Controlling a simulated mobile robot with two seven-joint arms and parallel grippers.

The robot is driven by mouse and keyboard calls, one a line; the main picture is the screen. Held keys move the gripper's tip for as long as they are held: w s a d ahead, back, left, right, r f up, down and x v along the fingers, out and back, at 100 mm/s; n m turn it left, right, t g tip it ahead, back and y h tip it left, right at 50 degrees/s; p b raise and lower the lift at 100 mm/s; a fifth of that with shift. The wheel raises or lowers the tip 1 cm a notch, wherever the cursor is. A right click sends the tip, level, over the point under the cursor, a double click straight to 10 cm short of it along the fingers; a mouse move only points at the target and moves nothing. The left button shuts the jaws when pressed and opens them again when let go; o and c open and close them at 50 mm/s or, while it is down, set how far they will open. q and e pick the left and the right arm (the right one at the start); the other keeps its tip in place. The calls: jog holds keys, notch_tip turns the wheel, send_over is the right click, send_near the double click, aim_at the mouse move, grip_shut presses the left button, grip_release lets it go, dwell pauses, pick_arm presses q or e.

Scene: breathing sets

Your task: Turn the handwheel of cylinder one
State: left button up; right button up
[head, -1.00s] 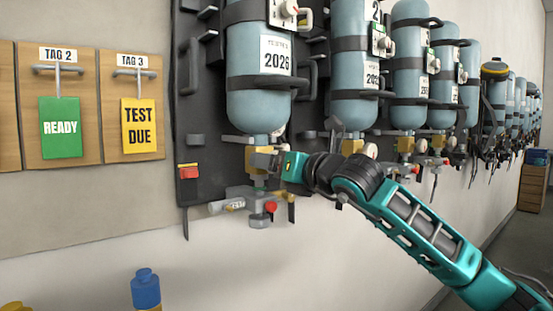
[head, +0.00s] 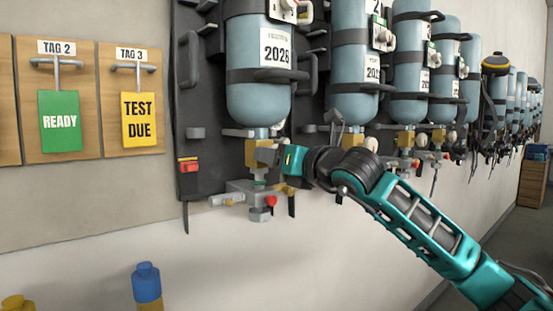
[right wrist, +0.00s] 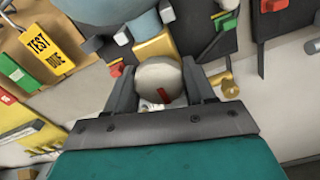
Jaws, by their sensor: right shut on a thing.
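The nearest blue-grey cylinder (head: 258,95), labelled 2026, hangs on a dark backplate with a brass valve (head: 251,152) under it. My right gripper (head: 268,156) is at the right side of this valve. In the right wrist view, the handwheel (right wrist: 158,78) is a round, pale grey knob with a red mark. It sits between the two fingers of my right gripper (right wrist: 160,88), which is shut on it. In the head view the fingers and gripper body hide the handwheel. My left gripper is not in view.
A manifold with a red knob (head: 271,201) hangs just below the valve. More cylinders (head: 356,100) line the wall to the right. A green READY tag (head: 60,122) and a yellow TEST DUE tag (head: 139,121) hang at left. A blue-topped bottle (head: 146,283) stands lower left.

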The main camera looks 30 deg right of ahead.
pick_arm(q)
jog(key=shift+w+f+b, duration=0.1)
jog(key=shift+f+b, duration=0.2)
pick_arm(e)
jog(key=shift+f+n, duration=0.2)
jog(key=shift+n, duration=0.2)
jog(key=shift+f+n+b, duration=0.1)
jog(key=shift+n+b, duration=0.6)
jog(key=shift+n, duration=0.1)
jog(key=shift+c, duration=0.2)
jog(key=shift+n+b, duration=0.5)
jog(key=shift+n, duration=0.3)
jog(key=n+b, duration=0.1)
jog(key=n, duration=0.1)
jog(key=shift+n, duration=0.4)
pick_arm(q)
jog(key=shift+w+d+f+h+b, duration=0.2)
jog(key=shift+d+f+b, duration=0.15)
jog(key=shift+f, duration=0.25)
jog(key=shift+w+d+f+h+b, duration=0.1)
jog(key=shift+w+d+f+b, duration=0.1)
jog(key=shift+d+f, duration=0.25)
pick_arm(e)
jog(key=shift+n, duration=2.5)
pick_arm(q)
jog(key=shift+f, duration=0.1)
pick_arm(e)
jog(key=shift+d, duration=0.1)
